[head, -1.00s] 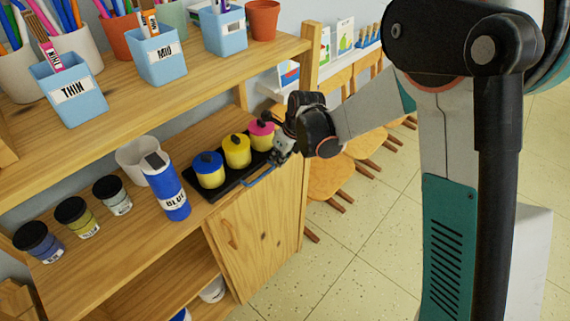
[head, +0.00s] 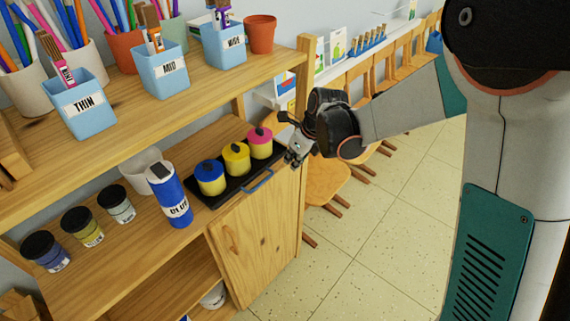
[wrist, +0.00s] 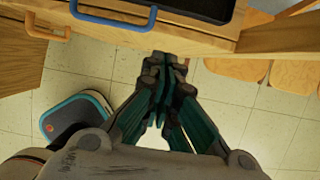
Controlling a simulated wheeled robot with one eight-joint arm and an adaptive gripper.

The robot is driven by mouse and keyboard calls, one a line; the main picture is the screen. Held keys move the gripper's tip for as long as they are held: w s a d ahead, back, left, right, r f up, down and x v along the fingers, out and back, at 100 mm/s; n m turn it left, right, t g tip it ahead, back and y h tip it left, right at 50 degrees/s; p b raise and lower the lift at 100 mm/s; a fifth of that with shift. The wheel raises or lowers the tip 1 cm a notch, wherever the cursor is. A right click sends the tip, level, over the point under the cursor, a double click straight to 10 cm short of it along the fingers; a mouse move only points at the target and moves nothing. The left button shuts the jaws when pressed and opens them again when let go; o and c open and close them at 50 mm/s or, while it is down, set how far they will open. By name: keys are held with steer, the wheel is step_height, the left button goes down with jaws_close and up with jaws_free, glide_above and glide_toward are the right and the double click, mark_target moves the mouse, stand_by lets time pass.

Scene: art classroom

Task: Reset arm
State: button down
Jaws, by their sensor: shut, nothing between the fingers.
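My gripper (head: 294,150) is beside the right end of the black tray (head: 196,199) in the head view, clear of the pots on it. In the wrist view my gripper (wrist: 162,120) is shut and empty over the floor.
A blue bottle (head: 170,195) and several dark-lidded jars (head: 82,226) stand left of the tray. Labelled cups, such as the THIN cup (head: 80,105), line the shelf above. Chairs (head: 327,184) stand behind my gripper. Open floor (head: 380,240) lies right of the cabinet.

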steer(key=shift+p+v, duration=0.5)
steer(key=shift+v, duration=1.6)
